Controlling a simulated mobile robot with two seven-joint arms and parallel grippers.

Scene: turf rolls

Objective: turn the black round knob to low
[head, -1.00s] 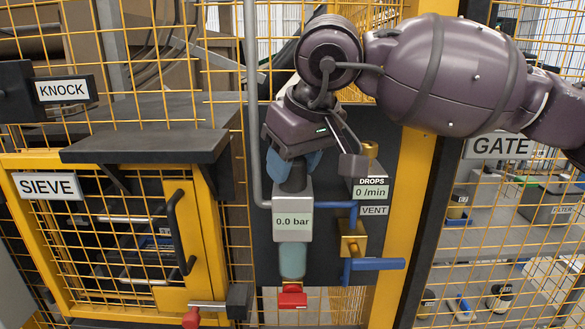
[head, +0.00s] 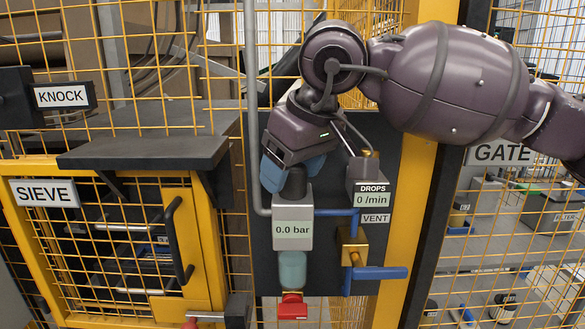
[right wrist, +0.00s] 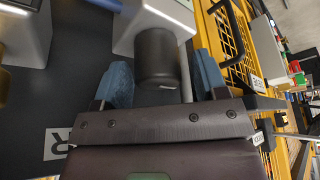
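The black round knob (head: 293,184) sits on top of the grey regulator block (head: 292,222), whose display reads 0.0 bar. My right gripper (head: 291,176) comes down over the knob from above. Its blue fingers stand apart, one on each side of the knob. In the right wrist view the knob (right wrist: 158,55) lies between the two fingers (right wrist: 160,78), with a small gap visible beside it. I cannot see a mark for low on the knob. My left gripper is not in view.
A drops display (head: 371,194) reading 0 /min and a brass valve with a blue lever (head: 380,273) are right of the regulator. A dark shelf (head: 145,152) juts out at left.

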